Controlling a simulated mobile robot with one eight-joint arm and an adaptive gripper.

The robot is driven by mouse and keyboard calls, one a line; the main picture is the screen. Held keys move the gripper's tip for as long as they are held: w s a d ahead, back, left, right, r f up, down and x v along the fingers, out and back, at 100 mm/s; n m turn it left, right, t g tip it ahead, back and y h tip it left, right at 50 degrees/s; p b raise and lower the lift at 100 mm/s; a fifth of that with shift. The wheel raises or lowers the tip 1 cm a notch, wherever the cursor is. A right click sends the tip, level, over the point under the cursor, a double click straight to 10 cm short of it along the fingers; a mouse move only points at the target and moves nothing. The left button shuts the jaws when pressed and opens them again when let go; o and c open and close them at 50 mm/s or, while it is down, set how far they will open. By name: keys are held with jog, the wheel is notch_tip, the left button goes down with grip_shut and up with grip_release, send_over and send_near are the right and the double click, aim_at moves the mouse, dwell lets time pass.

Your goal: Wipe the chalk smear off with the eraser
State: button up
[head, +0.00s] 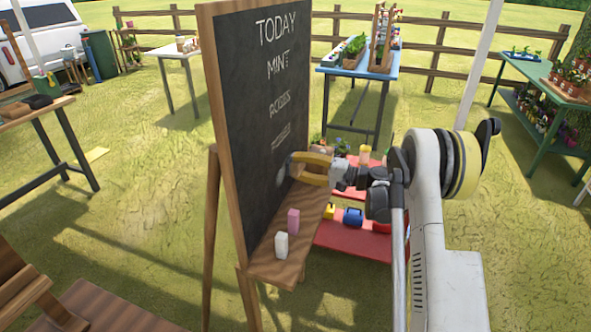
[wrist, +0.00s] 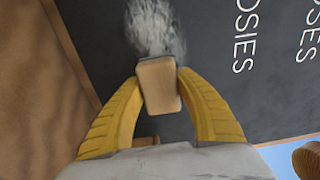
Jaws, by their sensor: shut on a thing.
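The chalkboard (head: 240,90) stands on a wooden easel and carries white lettering. A cloudy white chalk smear (wrist: 155,25) lies on the dark board in the wrist view, beside the lettering. In the head view a pale bit of the smear (head: 281,176) shows low on the board. My gripper (wrist: 160,82) has yellow fingers shut on the wooden-backed eraser (wrist: 157,85). The eraser is at the smear's near edge; I cannot tell whether it touches the board. In the head view my gripper (head: 298,168) is close to the board's lower part and largely hides the eraser.
A wooden ledge (head: 262,268) below the board holds a white block (head: 281,245) and a pink block (head: 293,221). A red table (head: 350,240) with small items stands behind. A blue table (head: 362,72) with plants is farther back.

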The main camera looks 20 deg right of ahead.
aim_at(275, 182)
jog(key=shift+w+d, duration=0.55)
jog(key=shift+w, duration=0.15)
jog(key=shift+w+d, duration=0.5)
jog(key=shift+w, duration=0.2)
jog(key=shift+s+a, duration=1.4)
jog(key=shift+s, duration=0.55)
jog(key=shift+s+a, duration=1.45)
jog(key=shift+s, duration=0.45)
jog(key=shift+s+a, duration=1.4)
jog(key=shift+s, duration=0.55)
jog(key=shift+d+r, duration=0.15)
jog(key=shift+r, duration=0.2)
jog(key=shift+w+d, duration=0.65)
jog(key=shift+w, duration=0.35)
jog(key=shift+w+d, duration=0.7)
jog(key=shift+w, duration=0.35)
jog(key=shift+w+d, duration=0.65)
jog(key=shift+w, duration=0.35)
jog(key=shift+w+d, duration=1.1)
jog(key=shift+w, duration=0.25)
jog(key=shift+w+d, duration=1.05)
jog(key=shift+w, duration=0.3)
jog(key=shift+w+a, duration=0.1)
